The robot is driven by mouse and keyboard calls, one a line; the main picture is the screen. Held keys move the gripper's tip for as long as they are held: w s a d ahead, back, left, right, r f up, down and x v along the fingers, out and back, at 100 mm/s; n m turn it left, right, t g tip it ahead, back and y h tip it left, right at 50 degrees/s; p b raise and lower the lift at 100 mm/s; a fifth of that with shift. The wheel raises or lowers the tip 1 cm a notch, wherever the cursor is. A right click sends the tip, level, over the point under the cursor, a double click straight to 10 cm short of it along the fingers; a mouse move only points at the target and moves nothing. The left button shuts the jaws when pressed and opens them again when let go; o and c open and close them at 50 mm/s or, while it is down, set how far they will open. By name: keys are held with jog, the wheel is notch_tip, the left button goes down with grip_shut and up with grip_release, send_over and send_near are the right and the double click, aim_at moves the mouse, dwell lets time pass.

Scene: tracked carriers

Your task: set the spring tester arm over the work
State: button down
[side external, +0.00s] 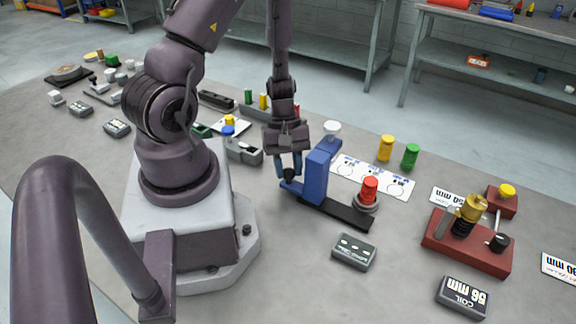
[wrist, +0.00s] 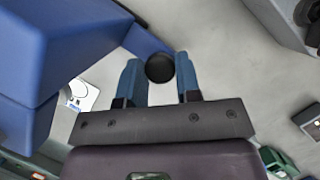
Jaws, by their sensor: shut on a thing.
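A blue block device (side external: 318,172) stands on a long black base bar (side external: 345,213), with a white knob (side external: 331,128) on top. My gripper (side external: 290,165) points down just left of the blue block. In the wrist view my gripper (wrist: 160,78) is shut on a round black knob (wrist: 160,68), and the blue block (wrist: 60,55) fills the left side. A blue part (wrist: 143,40) lies under the knob. I cannot tell which part is the spring tester arm.
A red base (side external: 465,243) with a gold and black coil piece stands at right. A grey box (side external: 355,251) and a coil label block (side external: 463,297) lie in front. Yellow (side external: 386,148) and green (side external: 411,156) cylinders stand behind.

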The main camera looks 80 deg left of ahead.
aim_at(330, 152)
jog(key=w+d, duration=0.7)
jog(key=shift+w+d, duration=0.25)
jog(key=shift+w, duration=0.05)
jog(key=c, duration=0.8)
grip_release()
jog(key=shift+a+r, duration=0.1)
jog(key=v, duration=1.2)
jog(key=shift+a+r, duration=0.15)
jog(key=shift+r, duration=0.25)
